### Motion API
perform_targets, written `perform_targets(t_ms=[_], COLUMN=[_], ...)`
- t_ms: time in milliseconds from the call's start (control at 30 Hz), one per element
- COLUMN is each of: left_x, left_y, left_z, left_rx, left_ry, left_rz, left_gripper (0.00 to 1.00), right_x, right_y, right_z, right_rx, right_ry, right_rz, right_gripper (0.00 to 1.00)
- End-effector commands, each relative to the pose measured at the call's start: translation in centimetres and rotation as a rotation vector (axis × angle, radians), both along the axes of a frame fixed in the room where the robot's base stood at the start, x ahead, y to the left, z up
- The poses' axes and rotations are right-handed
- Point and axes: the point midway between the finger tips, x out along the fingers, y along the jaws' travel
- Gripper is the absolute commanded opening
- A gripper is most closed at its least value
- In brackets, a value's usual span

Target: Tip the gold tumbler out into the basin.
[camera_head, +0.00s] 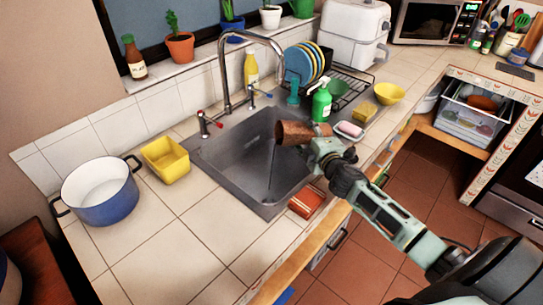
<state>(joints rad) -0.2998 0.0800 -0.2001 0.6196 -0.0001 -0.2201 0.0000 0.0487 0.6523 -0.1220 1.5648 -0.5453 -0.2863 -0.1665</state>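A copper-gold tumbler (295,133) lies tilted almost on its side above the right part of the basin, its open end toward the left. My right gripper (318,145) is shut on the tumbler near its base end; the arm comes in from the lower right. The grey sink basin (245,165) is below and to the left of the tumbler, and it looks empty. No stream of liquid shows. My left gripper is not in view.
A tall faucet (226,75) arches over the back of the basin. A green soap bottle (321,104), a soap dish (349,130) and a dish rack (345,85) stand close behind the gripper. A blue pot (98,200) and yellow container (166,160) are left.

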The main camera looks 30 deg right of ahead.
Motion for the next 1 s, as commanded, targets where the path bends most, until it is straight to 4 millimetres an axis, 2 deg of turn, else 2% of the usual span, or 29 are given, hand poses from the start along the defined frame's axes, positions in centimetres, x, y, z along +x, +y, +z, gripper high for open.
perform_targets(t_ms=[1000], left_x=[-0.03], left_y=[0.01], left_z=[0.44], left_rx=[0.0], left_ry=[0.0], left_rz=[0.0], left_gripper=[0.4], right_x=[0.2], right_y=[0.67], right_z=[0.19], right_rx=[-0.122], right_ry=[0.021], right_rz=[0.001], right_gripper=[0.12])
